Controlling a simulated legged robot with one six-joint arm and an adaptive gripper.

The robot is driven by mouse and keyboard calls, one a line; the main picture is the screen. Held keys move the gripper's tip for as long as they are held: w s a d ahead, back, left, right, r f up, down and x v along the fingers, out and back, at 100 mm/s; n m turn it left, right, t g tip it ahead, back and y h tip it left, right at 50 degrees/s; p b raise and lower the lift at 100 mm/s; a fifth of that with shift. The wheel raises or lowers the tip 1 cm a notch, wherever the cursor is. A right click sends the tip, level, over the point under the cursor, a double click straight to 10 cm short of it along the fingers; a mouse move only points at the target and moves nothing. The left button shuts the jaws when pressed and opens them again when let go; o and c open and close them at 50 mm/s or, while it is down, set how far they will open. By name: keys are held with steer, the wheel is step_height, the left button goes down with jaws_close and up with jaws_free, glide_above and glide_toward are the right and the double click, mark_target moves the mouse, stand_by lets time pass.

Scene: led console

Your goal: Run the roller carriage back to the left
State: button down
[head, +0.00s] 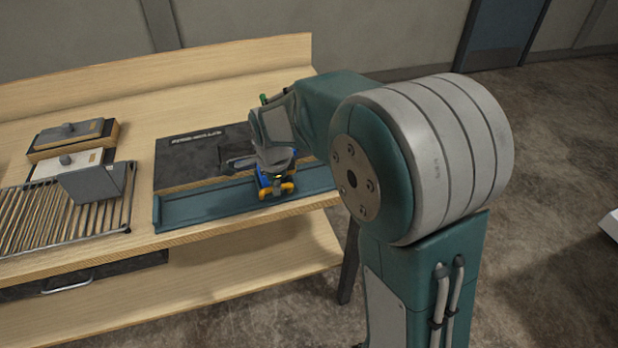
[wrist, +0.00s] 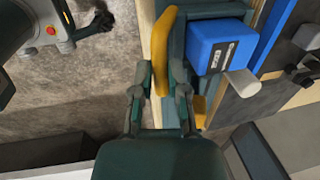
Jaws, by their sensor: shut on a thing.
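The roller carriage (head: 263,183), blue with yellow parts, sits on the blue-grey rail (head: 200,207), right of the rail's middle. In the wrist view its blue block (wrist: 218,43) shows with a pale grey knob on its side. My gripper (wrist: 160,85) is shut on the upright yellow handle (wrist: 165,45) beside the block. In the head view my wrist and arm cover part of the carriage, and the fingertips are hard to make out there.
The rail left of the carriage is bare. A dark panel (head: 190,160) lies behind it. Further left are a slatted rack (head: 35,218) with a grey metal piece (head: 92,185) and two lidded boxes. A drawer handle (head: 67,286) is below the bench top.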

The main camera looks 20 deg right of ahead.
steer(key=a, duration=2.3)
steer(key=shift+s+a, duration=0.35)
steer(key=c, duration=0.7)
jaws_free()
steer(key=shift+o, duration=0.2)
steer(key=shift+a, duration=0.1)
step_height(320, 180, up, 12)
steer(key=s, duration=0.2)
steer(key=shift+f, duration=0.2)
